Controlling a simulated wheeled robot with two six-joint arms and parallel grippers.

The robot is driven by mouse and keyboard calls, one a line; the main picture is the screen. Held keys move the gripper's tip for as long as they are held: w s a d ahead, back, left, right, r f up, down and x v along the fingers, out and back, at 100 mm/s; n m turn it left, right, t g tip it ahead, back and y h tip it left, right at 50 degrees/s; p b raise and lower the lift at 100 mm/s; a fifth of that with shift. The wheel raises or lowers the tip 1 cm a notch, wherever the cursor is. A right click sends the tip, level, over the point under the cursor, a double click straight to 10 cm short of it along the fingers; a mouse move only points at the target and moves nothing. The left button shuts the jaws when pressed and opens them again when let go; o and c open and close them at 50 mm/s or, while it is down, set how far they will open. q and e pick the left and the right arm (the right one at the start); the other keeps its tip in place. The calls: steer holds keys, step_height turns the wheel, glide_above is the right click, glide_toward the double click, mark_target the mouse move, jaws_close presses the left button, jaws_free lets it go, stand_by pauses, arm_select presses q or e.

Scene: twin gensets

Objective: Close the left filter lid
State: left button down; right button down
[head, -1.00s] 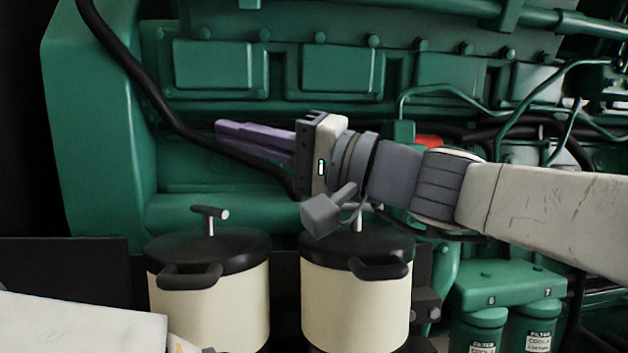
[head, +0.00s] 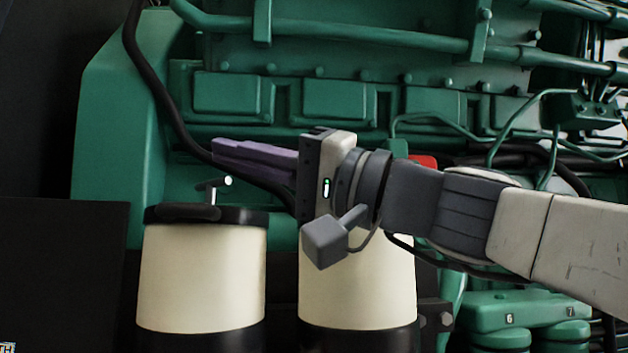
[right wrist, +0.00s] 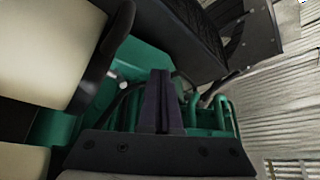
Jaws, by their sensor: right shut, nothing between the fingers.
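The left filter is a cream canister (head: 201,278) with a black lid (head: 240,215) lying level on its top, seen nearly edge-on. A T-shaped handle (head: 215,187) stands above the lid. The right filter (head: 357,285) is a similar canister; my right gripper hides its top. My right gripper (head: 216,149) is shut and empty, its purple fingers pointing left, above the left lid in the picture. In the right wrist view the shut fingers (right wrist: 162,80) point up, apart from a cream canister (right wrist: 50,45) with a black rim. My left gripper is out of view.
The green engine (head: 120,150) fills the background. A dark panel (head: 60,275) stands left of the canisters. Small green filters (head: 500,335) are at lower right.

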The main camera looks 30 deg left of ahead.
steer(key=shift+s+f+b, duration=0.15)
steer(key=shift+f+b, duration=0.2)
steer(key=shift+f, duration=0.05)
steer(key=v, duration=1)
steer(key=shift+d+b, duration=0.35)
steer(key=shift+b, duration=0.1)
